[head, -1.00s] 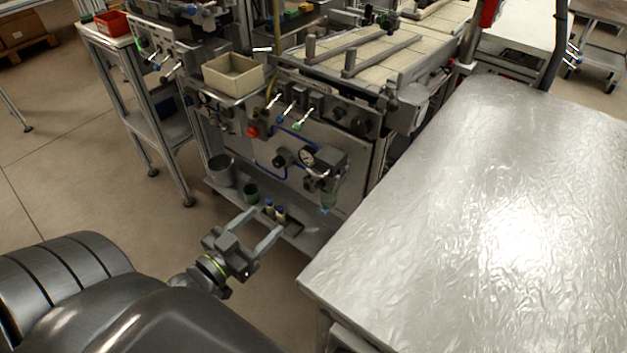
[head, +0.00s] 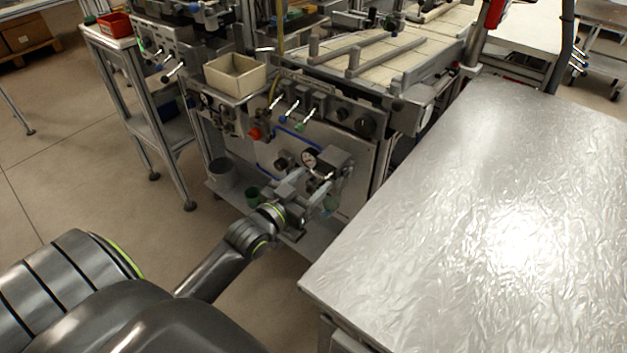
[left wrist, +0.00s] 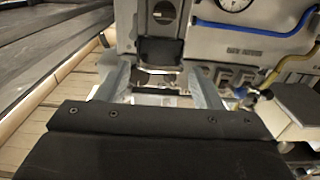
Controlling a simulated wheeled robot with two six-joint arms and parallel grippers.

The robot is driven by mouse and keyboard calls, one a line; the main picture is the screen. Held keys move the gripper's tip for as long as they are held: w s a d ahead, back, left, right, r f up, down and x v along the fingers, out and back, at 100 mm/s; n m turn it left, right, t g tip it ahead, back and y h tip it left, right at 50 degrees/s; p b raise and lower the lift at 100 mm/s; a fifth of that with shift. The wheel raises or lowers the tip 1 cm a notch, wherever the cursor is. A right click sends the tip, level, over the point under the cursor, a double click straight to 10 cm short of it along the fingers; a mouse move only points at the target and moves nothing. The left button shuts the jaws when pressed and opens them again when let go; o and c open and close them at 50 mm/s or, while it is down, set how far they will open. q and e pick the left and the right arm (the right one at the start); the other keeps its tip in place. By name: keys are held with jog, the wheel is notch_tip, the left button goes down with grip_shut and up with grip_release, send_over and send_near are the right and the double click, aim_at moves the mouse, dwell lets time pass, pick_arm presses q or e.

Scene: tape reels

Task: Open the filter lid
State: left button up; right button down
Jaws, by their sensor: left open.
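The filter unit (head: 338,160) is a grey block with a round gauge (head: 310,158), mounted on the machine's front panel. A greenish bowl (head: 331,203) hangs below it. I cannot tell the lid apart from the rest of the unit. My left gripper (head: 314,188) is open, close in front of and below the unit, partly covering it. In the left wrist view, its two fingers (left wrist: 160,82) stand apart, with a dark block (left wrist: 161,52) seen between and beyond their tips. Contact cannot be told. My right gripper is not in view.
A foil-like silver tabletop (head: 450,220) fills the right side. Above the unit are small levers (head: 292,110), a red knob (head: 255,134) and a beige bin (head: 236,76). A grey pot (head: 221,174) stands on the low shelf. Floor is free at left.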

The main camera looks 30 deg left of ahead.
pick_arm(q)
jog(key=shift+w+d, duration=0.1)
jog(key=shift+w, duration=0.7)
jog(key=c, duration=1.1)
jog(key=shift+c, duration=0.2)
